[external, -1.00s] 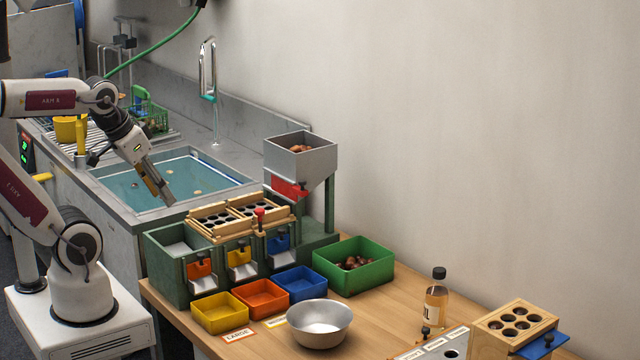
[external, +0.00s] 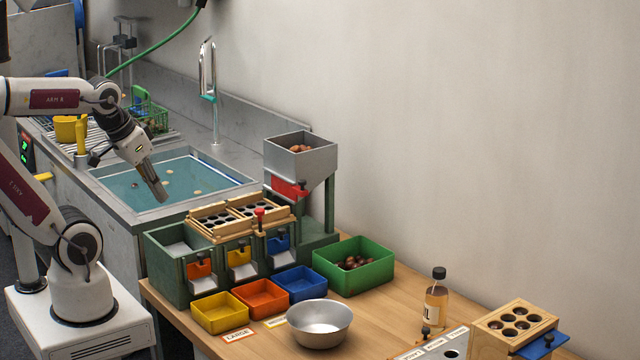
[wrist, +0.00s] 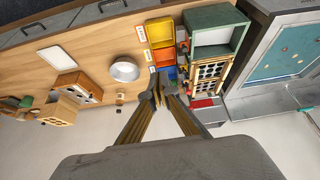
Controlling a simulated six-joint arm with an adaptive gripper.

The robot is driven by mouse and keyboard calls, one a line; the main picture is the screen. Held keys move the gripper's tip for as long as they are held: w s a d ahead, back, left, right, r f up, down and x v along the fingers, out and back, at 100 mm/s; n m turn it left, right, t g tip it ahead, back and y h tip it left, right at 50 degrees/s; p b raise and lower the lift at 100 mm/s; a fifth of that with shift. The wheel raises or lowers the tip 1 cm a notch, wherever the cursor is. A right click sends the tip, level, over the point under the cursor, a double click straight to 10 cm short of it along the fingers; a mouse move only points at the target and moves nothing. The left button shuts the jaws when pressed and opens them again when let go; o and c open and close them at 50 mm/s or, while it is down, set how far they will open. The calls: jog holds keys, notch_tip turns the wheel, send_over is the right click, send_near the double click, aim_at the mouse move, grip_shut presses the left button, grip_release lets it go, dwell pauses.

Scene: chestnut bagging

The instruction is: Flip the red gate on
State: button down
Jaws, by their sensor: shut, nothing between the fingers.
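The red gate (external: 289,188) is a flat red plate with a dark knob, low on the front of the grey hopper (external: 315,158). Brown chestnuts show inside the hopper. In the wrist view the red gate (wrist: 203,103) shows right of the fingertips, partly crowded by the sorter. My gripper (external: 161,196) is shut and empty, pointing down over the sink's near edge, left of the hopper and apart from the gate. Its fingertips meet in the wrist view (wrist: 158,86).
Yellow, orange and blue trays, a metal bowl (external: 319,325) and a green bin (external: 380,283) stand in front. A bottle (external: 436,300) stands at right.

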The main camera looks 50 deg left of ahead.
jog(key=w+a+f+n+h, duration=0.15)
jog(key=w+a, duration=0.35)
jog(key=w, duration=0.5)
jog(key=w+a+f+n+g, duration=0.1)
jog(key=w+a+n, duration=0.1)
jog(key=w+a, duration=0.5)
jog(key=w+a+f+n+h, duration=0.15)
jog(key=w+a, duration=0.25)
jog(key=w, duration=0.8)
jog(key=w+r+m+t, duration=0.1)
jog(key=w+r, duration=0.3)
jog(key=w, duration=0.2)
jog(key=shift+a+t, duration=0.25)
jog(key=shift+t, duration=0.15)
jog(key=shift+w, duration=0.1)
